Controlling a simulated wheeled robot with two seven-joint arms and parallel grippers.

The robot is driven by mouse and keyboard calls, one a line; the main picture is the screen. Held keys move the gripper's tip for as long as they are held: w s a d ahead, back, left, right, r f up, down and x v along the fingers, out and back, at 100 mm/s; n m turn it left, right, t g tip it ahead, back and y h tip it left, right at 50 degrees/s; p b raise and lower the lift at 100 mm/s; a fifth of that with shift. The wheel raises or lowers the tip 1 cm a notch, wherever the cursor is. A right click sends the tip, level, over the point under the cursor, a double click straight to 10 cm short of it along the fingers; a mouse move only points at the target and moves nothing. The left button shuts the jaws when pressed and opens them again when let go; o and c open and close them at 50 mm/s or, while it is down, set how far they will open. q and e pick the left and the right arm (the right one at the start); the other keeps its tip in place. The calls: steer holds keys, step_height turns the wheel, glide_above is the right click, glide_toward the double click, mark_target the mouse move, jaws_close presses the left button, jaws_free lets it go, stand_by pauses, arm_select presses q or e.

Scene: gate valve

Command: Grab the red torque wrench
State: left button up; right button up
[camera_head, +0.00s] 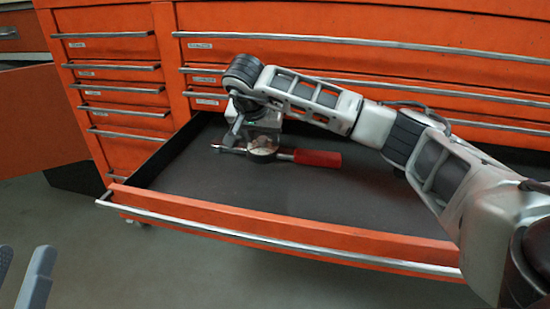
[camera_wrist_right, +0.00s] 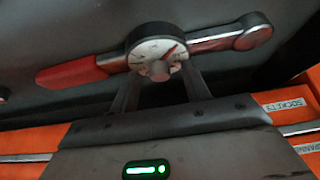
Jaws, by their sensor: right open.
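The red torque wrench (camera_head: 317,158) lies in the open drawer, its red handle pointing right and its thin metal end left. In the right wrist view the wrench (camera_wrist_right: 80,72) lies across the upper picture, with its round white dial in the middle. My right gripper (camera_head: 257,142) is over the dial part, partly hiding it. In the wrist view its two dark fingers (camera_wrist_right: 161,82) are apart and reach the dial's near edge; I cannot tell whether they touch it. My left gripper (camera_head: 22,272) is at the lower left corner, fingers apart, empty, far from the wrench.
The open drawer (camera_head: 280,234) has a dark, mostly bare floor and an orange front with a metal rail. Closed orange drawers with metal handles stand behind and to the left. A labelled drawer front (camera_wrist_right: 285,104) shows in the wrist view.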

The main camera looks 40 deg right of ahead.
jaws_close()
steer(key=shift+r, duration=0.15)
steer(key=shift+r, duration=0.15)
